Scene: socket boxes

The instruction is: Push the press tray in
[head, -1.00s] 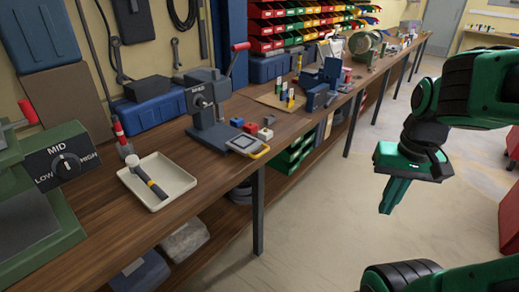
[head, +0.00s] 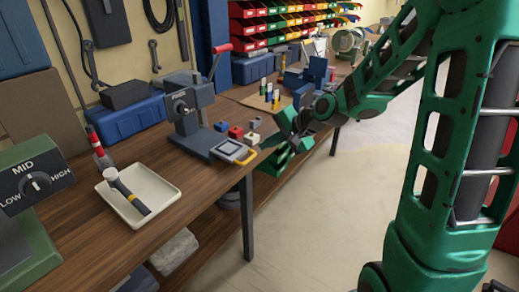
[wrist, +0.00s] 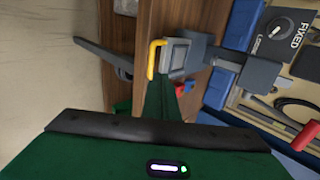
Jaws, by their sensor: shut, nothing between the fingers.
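The press (head: 190,112) stands on the workbench in the head view, dark grey with a red-ended lever. Its tray (head: 229,149), a pale plate in a grey frame with a yellow handle (head: 247,158), sticks out of the press base towards the bench's front edge. The tray (wrist: 177,55) and yellow handle (wrist: 153,60) also show in the wrist view. My gripper (head: 272,165) is shut and empty, just right of the yellow handle at the bench edge. In the wrist view its green fingers (wrist: 158,88) reach close to the handle; whether they touch it I cannot tell.
Red, blue and pale small blocks (head: 236,131) sit behind the tray. A cream tray (head: 162,185) with a dark-handled tool lies to the left, near a green machine (head: 30,225). A board with coloured bottles (head: 268,92) stands further back. Floor in front is open.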

